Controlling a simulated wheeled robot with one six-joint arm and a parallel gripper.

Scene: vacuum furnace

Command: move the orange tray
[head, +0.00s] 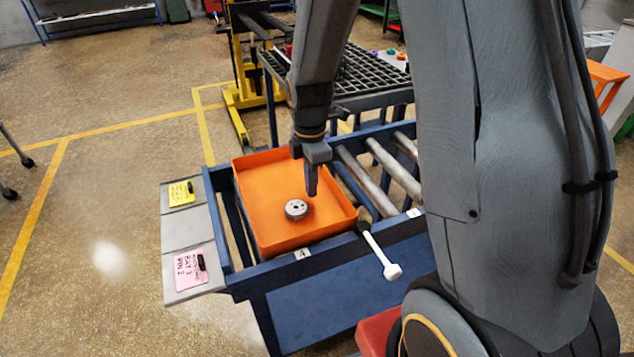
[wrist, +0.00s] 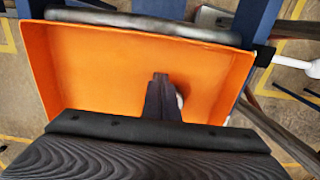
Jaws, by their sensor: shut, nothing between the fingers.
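The orange tray (head: 264,222) sits at the left end of the blue roller conveyor in the head view. A round grey metal part with holes (head: 296,209) lies in it. My gripper (head: 312,192) points down over the tray's right part, behind the metal part in the picture; its fingers are shut and hold nothing. The wrist view shows the orange tray (wrist: 100,75) below, with the shut gripper (wrist: 161,78) over it. The metal part (wrist: 180,98) is mostly hidden behind the fingers there. I cannot tell whether the fingertips touch the tray.
Bare rollers (head: 395,172) lie right of the tray. A white-ended lever (head: 378,252) sticks out from the conveyor's front. Grey side plates carry a yellow note (head: 180,193) and a pink note (head: 190,268). A black grid table (head: 350,75) stands behind.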

